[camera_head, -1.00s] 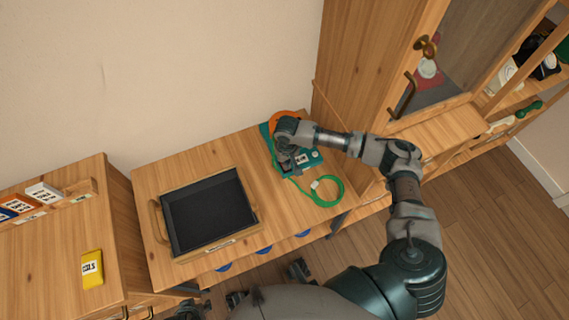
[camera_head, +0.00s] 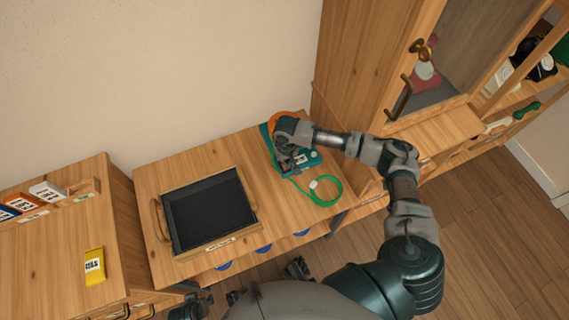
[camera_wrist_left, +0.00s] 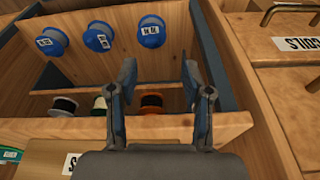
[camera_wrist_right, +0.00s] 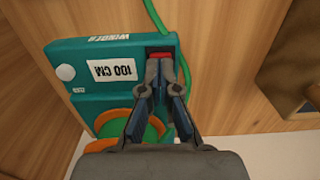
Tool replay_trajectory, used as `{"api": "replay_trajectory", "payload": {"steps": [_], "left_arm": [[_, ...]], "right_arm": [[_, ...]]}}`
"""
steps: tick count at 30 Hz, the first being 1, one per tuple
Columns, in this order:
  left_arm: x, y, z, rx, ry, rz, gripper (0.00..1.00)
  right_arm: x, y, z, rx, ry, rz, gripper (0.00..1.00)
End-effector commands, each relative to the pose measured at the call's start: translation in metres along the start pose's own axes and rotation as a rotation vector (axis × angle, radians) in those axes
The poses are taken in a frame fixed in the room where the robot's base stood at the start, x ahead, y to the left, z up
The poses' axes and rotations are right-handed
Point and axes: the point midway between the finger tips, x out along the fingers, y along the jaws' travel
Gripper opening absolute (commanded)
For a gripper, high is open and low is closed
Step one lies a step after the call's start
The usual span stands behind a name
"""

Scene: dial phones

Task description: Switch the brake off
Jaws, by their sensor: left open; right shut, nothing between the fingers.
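The teal winder (camera_wrist_right: 75,84) carries a "100 CM" label, a white knob and an orange-rimmed green reel (camera_wrist_right: 118,128). In the head view the winder (camera_head: 312,159) stands on the right part of the bench, partly hidden by my right gripper (camera_head: 286,160). A red piece (camera_wrist_right: 160,55), probably the brake switch, shows at the winder's edge in the right wrist view. My right gripper (camera_wrist_right: 163,65) is shut and empty, its tips at or very near the red piece; contact is unclear. My left gripper (camera_wrist_left: 160,75) is open and empty before a shelf of spools.
A green cord (camera_head: 335,188) loops on the bench beside the winder. A black-lined tray (camera_head: 210,212) sits to its left. Blue spools (camera_wrist_left: 97,37) hang under the bench. A tall cabinet (camera_head: 350,65) stands close on the right.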

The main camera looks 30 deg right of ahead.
Motion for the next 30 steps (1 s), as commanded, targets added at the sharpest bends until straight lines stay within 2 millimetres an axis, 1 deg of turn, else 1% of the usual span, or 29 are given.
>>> {"api": "replay_trajectory", "payload": {"steps": [3, 30], "left_arm": [[0.009, 0.0, 0.003, 0.0, -0.014, 0.0, 0.5], [0.084, 0.002, 0.029, 0.007, -0.058, 0.002, 0.5]], "right_arm": [[-0.006, 0.0, 0.0, 0.0, 0.002, 0.0, 0.0], [-0.032, 0.0, -0.001, 0.001, 0.002, 0.0, 0.0]]}}
